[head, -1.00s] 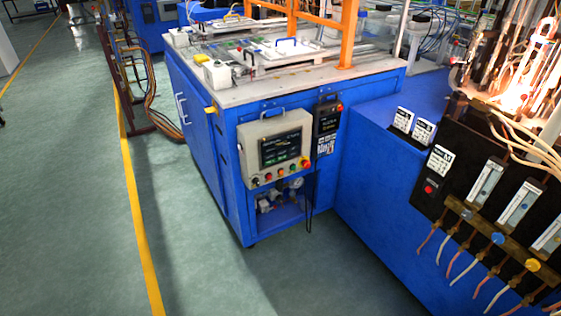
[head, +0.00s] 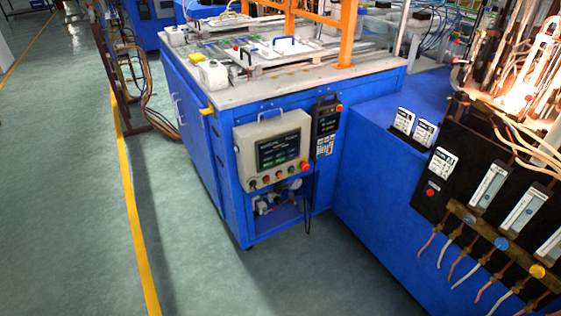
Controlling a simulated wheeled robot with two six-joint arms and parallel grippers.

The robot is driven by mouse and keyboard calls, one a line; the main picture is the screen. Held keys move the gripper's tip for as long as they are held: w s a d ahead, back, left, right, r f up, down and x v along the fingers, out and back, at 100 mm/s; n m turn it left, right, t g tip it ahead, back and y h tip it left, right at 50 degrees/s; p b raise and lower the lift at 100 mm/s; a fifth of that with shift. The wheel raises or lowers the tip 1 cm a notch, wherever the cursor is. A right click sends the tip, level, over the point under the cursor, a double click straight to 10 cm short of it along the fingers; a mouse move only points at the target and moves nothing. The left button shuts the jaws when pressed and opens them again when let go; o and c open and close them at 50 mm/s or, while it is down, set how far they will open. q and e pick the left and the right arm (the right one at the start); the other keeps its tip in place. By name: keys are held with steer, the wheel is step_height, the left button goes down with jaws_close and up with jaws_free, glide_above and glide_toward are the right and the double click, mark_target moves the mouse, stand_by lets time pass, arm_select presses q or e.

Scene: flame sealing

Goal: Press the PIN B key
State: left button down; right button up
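A beige control panel (head: 240,152) with a dark screen (head: 278,149) hangs on the front of the blue cabinet. A row of small coloured buttons (head: 279,178) runs under the screen, with a larger red knob (head: 305,166) at its right end. To its right is a narrow black unit (head: 326,117) with a small display and a light keypad-like block (head: 324,146). Key labels are too small to read, so I cannot tell which key is PIN B. Neither of my grippers is in view.
A blue bench (head: 375,185) juts out at right, carrying white cards (head: 404,121) and flow meters (head: 487,184) with hoses. A bright flame (head: 520,95) burns at upper right. Green floor (head: 190,240) is open in front and left, with a yellow line (head: 136,225).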

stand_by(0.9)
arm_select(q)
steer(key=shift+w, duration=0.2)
